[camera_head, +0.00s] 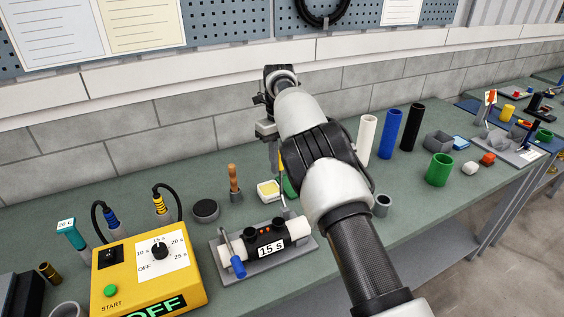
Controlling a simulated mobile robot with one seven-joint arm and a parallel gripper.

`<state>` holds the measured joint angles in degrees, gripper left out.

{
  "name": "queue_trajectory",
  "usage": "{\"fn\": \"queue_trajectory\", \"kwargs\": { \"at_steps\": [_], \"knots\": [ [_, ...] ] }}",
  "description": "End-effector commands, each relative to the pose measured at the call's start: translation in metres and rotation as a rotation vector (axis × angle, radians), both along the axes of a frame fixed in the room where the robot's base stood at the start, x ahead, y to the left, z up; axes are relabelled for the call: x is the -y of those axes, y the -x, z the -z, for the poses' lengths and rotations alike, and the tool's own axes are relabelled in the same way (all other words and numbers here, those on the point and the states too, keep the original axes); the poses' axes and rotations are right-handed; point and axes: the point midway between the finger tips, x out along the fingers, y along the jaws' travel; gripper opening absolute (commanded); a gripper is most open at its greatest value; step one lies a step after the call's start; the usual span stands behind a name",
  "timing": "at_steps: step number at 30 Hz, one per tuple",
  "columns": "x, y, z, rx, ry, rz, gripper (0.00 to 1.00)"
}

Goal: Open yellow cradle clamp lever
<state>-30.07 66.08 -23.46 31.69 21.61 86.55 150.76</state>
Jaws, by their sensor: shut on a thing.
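The cradle (222,262) is a grey plate on the bench. It bears a white pipe with a black coupling (268,240) labelled "15 s". A blue-handled lever (238,268) at its left end is tilted down to the front. The yellow clamp lever (282,165) stands nearly upright at the cradle's right end, its yellow handle on top of a thin rod. My gripper (276,145) is at the yellow handle from above and shut on it. My arm hides most of the fingers and part of the lever.
A yellow control box (148,270) showing OFF stands left of the cradle. Behind are a dark round tin (205,210), a wooden-handled brush (234,180) and a yellow-topped box (268,190). White, blue and black tubes and a green cup (439,170) stand to the right.

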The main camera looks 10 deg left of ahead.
Motion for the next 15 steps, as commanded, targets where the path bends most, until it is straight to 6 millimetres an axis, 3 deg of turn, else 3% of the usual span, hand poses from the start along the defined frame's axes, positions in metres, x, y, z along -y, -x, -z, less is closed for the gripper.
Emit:
{"fn": "queue_trajectory", "kwargs": {
  "at_steps": [14, 15],
  "knots": [
    [-0.0011, -0.0002, 0.0021, -0.005, 0.002, 0.0, 0.0],
    [-0.0012, -0.0001, 0.0022, -0.005, 0.002, 0.0, 0.25]
  ]
}}
